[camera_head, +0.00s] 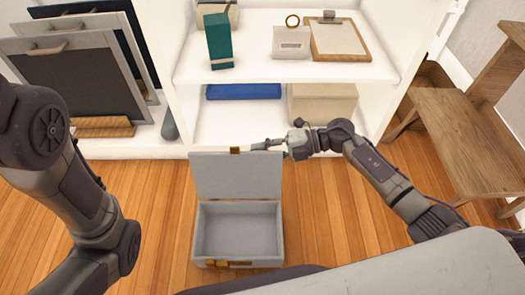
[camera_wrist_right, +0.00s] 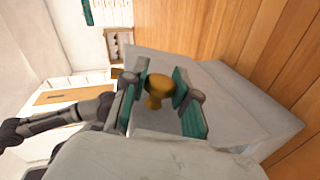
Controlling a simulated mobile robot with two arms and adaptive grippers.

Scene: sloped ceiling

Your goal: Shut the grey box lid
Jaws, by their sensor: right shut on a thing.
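The grey box (camera_head: 237,230) stands on the wooden floor, its inside open and empty. Its grey lid (camera_head: 237,176) stands upright at the back edge, with a brass piece (camera_head: 235,150) at the top. In the right wrist view, a brass knob (camera_wrist_right: 157,90) shows between the teal finger pads (camera_wrist_right: 160,103), with grey panel behind. The exact contact is hard to see. My left arm comes in at the left; its gripper is out of view.
A white shelf unit (camera_head: 290,75) stands close behind the box, with a clipboard (camera_head: 338,38), a teal box (camera_head: 219,42) and other items. A wooden bench (camera_head: 465,130) stands at the right. The floor beside the box (camera_head: 330,215) is clear.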

